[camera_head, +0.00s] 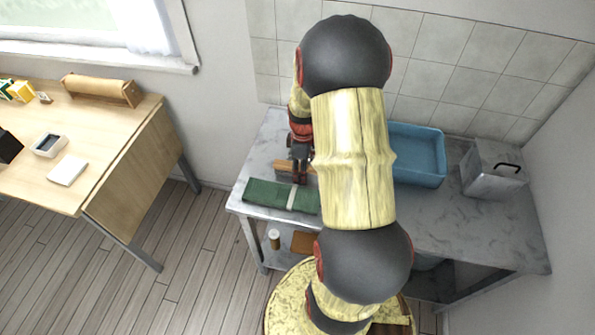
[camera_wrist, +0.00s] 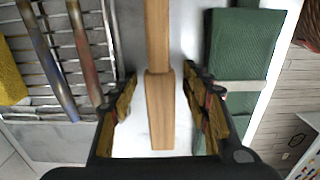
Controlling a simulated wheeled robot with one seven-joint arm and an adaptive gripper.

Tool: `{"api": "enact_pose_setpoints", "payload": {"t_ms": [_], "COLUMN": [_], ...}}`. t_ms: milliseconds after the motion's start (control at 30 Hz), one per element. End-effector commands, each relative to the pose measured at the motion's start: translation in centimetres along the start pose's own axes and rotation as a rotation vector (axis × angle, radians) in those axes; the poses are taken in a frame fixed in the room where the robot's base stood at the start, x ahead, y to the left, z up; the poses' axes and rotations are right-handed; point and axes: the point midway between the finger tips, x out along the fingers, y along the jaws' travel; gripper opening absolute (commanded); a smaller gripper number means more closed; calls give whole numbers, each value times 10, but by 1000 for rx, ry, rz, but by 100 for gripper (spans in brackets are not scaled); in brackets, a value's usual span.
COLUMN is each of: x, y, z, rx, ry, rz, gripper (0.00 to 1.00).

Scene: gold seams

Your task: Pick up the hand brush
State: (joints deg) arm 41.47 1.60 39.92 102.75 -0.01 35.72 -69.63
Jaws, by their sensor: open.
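The hand brush shows in the wrist view as a long wooden handle (camera_wrist: 160,112), running from the top edge down between my jaws. Its bristles are not visible there. In the head view a part of the brush (camera_head: 281,166) lies on the grey metal table (camera_head: 450,225), with the rest hidden by my gripper and arm. My gripper (camera_wrist: 159,76) is open, with one finger on each side of the handle and a visible gap on both sides. In the head view my gripper (camera_head: 300,168) points down over the brush.
A green bundle with a pale band (camera_head: 265,193) lies close beside the brush, at the table's front left. In the wrist view a wire rack (camera_wrist: 60,52) with rods stands on the other side. A blue tub (camera_head: 418,178) and a metal box (camera_head: 489,180) stand farther right.

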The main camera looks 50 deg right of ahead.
Motion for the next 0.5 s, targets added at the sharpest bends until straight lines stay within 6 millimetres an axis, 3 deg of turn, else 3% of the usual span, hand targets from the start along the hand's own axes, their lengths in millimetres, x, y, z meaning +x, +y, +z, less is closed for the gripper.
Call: {"api": "enact_pose_setpoints", "payload": {"t_ms": [100, 500], "x": [-1, -1], "y": [0, 0], "z": [0, 0], "rx": [0, 0], "ry": [0, 0], "rz": [1, 0], "gripper": [47, 24]}}
